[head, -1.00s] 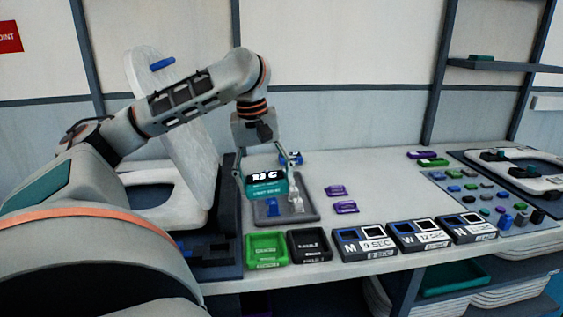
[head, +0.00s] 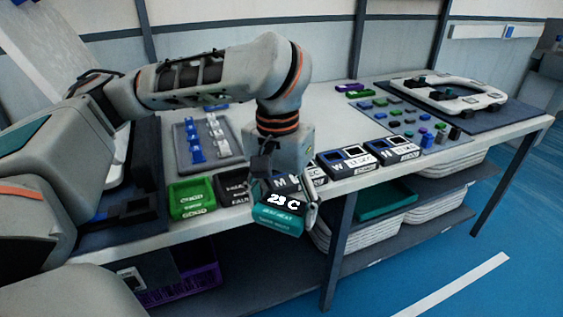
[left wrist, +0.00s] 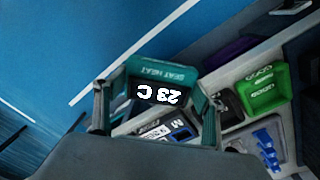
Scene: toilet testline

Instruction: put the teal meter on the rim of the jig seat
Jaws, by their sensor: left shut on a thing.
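The teal meter (head: 278,221), a box with a dark display reading "23 C", is shut between the fingers of my left gripper (head: 286,204). It is held in the air by the table's front edge. In the left wrist view the meter (left wrist: 160,82) sits between both fingers, its display upside down. A white seat ring (head: 440,93) lies on a dark board at the far right of the table, well away from the meter. Another jig stands at the left, largely hidden by my arm; its raised white lid (head: 45,45) shows. My right gripper is out of view.
A green tray (head: 192,203) and a black tray (head: 232,190) stand left of the gripper, several labelled boxes (head: 393,151) to its right. A grey tray (head: 180,150) holds blue and white pieces. Small buttons (head: 395,112) sit before the seat ring. Floor is clear in front.

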